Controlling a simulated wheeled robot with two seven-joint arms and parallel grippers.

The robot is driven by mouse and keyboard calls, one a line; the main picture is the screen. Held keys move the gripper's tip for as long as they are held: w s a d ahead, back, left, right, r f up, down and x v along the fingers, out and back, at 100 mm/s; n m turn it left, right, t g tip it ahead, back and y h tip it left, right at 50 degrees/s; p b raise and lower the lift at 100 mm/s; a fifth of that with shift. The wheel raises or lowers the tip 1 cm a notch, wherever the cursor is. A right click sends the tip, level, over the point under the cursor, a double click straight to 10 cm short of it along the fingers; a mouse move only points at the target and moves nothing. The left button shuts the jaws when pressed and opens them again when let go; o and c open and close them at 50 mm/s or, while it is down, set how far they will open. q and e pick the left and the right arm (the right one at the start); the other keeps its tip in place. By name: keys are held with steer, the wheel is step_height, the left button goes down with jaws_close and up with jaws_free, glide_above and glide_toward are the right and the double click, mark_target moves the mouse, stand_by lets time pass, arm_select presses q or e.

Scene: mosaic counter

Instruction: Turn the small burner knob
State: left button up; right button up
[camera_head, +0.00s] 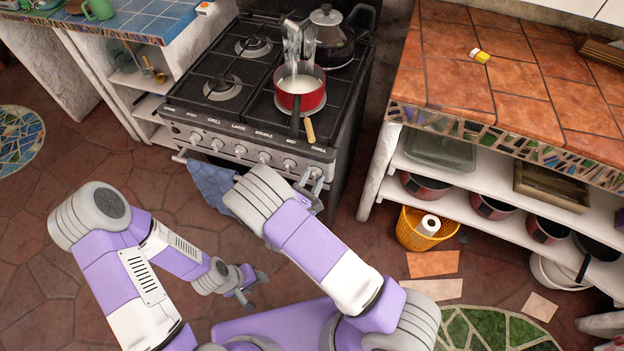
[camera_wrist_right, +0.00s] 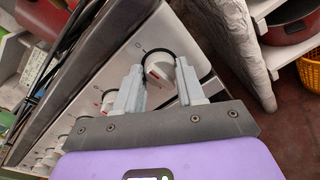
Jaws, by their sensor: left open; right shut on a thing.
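The stove (camera_head: 200,107) has a row of white knobs along its front panel. The small burner knob (camera_head: 316,172) is the rightmost, below a label that seems to read "SMALL". In the right wrist view this round white knob (camera_wrist_right: 158,66) sits between the two grey fingers of my right gripper (camera_wrist_right: 159,86), with a finger on each side. My right gripper (camera_head: 311,186) is shut on the knob; its contact is partly hidden by the fingers. My left gripper (camera_head: 254,290) is open and empty, low over the floor, away from the stove.
A blue towel (camera_head: 210,183) hangs at the oven front. Shelves (camera_head: 447,196) stand right; open floor lies left.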

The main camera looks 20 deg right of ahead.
steer(key=shift+f+m, duration=0.1)
steer(key=shift+m, duration=0.3)
steer(key=o, duration=1)
steer(key=shift+o, duration=0.2)
steer(key=shift+s, duration=0.1)
steer(key=p+v, duration=0.1)
steer(key=v, duration=0.6)
steer(key=shift+s+a, duration=0.2)
steer(key=shift+d, duration=0.1)
